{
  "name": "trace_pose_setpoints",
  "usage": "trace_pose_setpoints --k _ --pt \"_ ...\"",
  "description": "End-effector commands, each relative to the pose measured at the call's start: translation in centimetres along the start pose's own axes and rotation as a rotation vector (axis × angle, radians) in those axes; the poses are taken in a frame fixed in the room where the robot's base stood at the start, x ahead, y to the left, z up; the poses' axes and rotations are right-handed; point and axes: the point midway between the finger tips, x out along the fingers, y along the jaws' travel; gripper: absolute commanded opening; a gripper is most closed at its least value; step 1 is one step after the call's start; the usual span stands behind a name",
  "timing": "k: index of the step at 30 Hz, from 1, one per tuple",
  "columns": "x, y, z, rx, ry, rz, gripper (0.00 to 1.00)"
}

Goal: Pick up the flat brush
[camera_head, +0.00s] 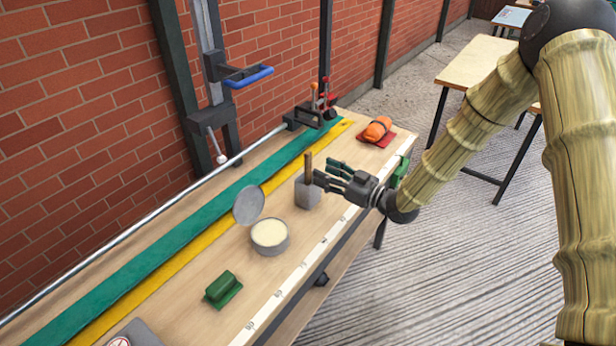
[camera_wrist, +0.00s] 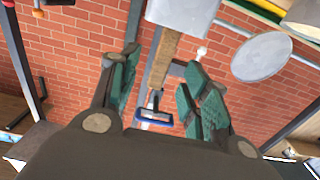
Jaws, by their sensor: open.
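The flat brush (camera_head: 308,166) stands upright in a grey cup (camera_head: 307,193) on the workbench, with only its brown wooden handle showing. Its lower part is hidden in the cup. My gripper (camera_head: 323,177) is open beside the handle, just right of it and above the cup's rim. In the wrist view, which looks upside down, the brush handle (camera_wrist: 164,56) shows between the two green-padded fingers of my gripper (camera_wrist: 162,66), with the cup (camera_wrist: 183,9) at the top. I cannot tell whether either finger touches the handle.
An open tin (camera_head: 269,234) with a pale filling and a raised round lid (camera_head: 249,205) stands left of the cup. A green block (camera_head: 223,289) lies nearer. An orange bundle (camera_head: 377,129) lies at the far end. A brick wall (camera_head: 90,110) runs behind the bench.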

Motion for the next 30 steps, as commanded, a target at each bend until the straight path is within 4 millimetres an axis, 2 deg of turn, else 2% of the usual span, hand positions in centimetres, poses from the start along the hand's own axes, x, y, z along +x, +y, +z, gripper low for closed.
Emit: trace_pose_setpoints --k 3,10,18,26,27,30 --pt "1.3 -0.1 -0.1 0.000 0.000 -0.001 0.46" --pt "2.8 -0.2 -0.2 0.000 0.000 -0.003 0.46" --pt "6.2 -0.3 -0.1 0.000 -0.001 -0.002 0.46" --pt "6.8 -0.4 0.1 0.001 -0.001 -0.002 0.46" --pt "6.8 -0.4 0.1 0.001 -0.001 -0.002 0.45" --pt "6.8 -0.4 0.1 0.001 -0.001 -0.002 0.26"
